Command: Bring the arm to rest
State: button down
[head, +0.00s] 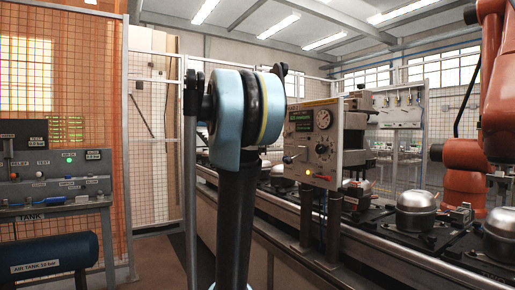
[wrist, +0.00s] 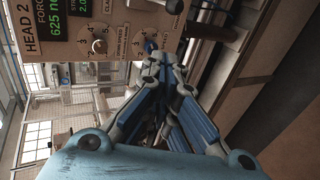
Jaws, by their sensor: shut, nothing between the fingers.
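My gripper (wrist: 165,65) shows in the wrist view, its blue-and-grey fingers drawn together at the tips with nothing between them. Its fingertips point toward the lower edge of a control panel marked HEAD 2 (wrist: 118,65), which has green number displays and a dial. I cannot tell the exact gap between tips and panel. In the head view my arm stands upright near the middle, with a light blue joint at its top. My gripper cannot be made out there.
In the head view, a press panel (head: 301,150) with a gauge stands right of my arm, beside a conveyor carrying silver compressor domes (head: 416,208). An orange robot arm (head: 494,80) is at far right. A test bench (head: 60,187) and blue air tank (head: 50,262) stand left.

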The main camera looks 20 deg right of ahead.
jog(key=shift+a+r, duration=0.25)
jog(key=shift+a, duration=0.25)
jog(key=s+a+f+y, duration=0.4)
jog(key=s+a+f, duration=0.4)
jog(key=f, duration=0.7)
jog(key=s+a+f+y, duration=0.4)
jog(key=s+a+f, duration=0.4)
jog(key=f, duration=0.8)
jog(key=s+a+f+m+y, duration=0.1)
jog(key=s+a+f+y, duration=0.3)
jog(key=f, duration=1.2)
jog(key=s+a, duration=0.4)
jog(key=s, duration=0.2)
jog(key=shift+a+t, duration=0.25)
jog(key=shift+t, duration=0.05)
jog(key=shift+w+f, duration=0.25)
jog(key=shift+w, duration=0.15)
